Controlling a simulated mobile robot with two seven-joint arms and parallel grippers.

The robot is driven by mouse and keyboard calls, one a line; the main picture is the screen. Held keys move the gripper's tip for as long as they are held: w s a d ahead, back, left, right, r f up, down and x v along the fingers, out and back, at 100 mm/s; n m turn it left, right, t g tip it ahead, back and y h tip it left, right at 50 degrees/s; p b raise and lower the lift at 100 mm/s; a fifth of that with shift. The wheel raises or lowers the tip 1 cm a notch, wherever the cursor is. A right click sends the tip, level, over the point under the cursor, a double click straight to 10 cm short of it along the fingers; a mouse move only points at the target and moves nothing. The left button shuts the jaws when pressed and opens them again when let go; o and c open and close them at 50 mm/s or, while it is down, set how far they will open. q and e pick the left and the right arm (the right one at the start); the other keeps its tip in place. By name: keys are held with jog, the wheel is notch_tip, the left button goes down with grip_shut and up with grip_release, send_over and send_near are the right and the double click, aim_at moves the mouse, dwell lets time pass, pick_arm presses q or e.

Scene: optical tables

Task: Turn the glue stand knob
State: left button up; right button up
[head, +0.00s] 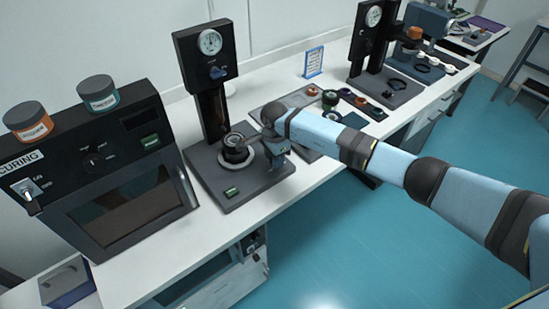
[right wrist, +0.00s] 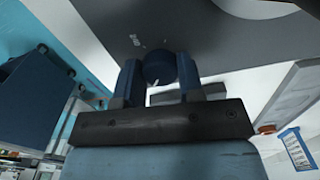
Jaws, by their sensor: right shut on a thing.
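The stand (head: 255,190) has a dark grey base, an upright column and a round gauge. My right gripper (head: 275,164) points down over the right side of this base. In the right wrist view, my right gripper (right wrist: 160,82) is shut on a dark blue round knob (right wrist: 160,66) with a white pointer line. The knob sits on a grey surface with small white marks, between the two fingers. In the head view the gripper hides the knob. My left gripper is not in view.
A round black part (head: 236,150) sits on the base, left of my gripper. A curing oven (head: 95,165) with two jars stands to the left. A second gauge stand (head: 372,60) and small parts are farther right. The front strip of the white table is clear.

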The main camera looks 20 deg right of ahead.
jog(key=m+b, duration=0.1)
jog(key=m, duration=0.4)
jog(key=shift+m+b, duration=0.3)
jog(key=shift+b, duration=0.1)
jog(key=m+b, duration=0.1)
jog(key=m, duration=0.9)
jog(key=shift+m, duration=0.4)
jog(key=m, duration=0.5)
jog(key=o, duration=0.9)
notch_tip(320, 180, up, 14)
jog(key=shift+f+b, duration=0.1)
jog(key=shift+b, duration=0.4)
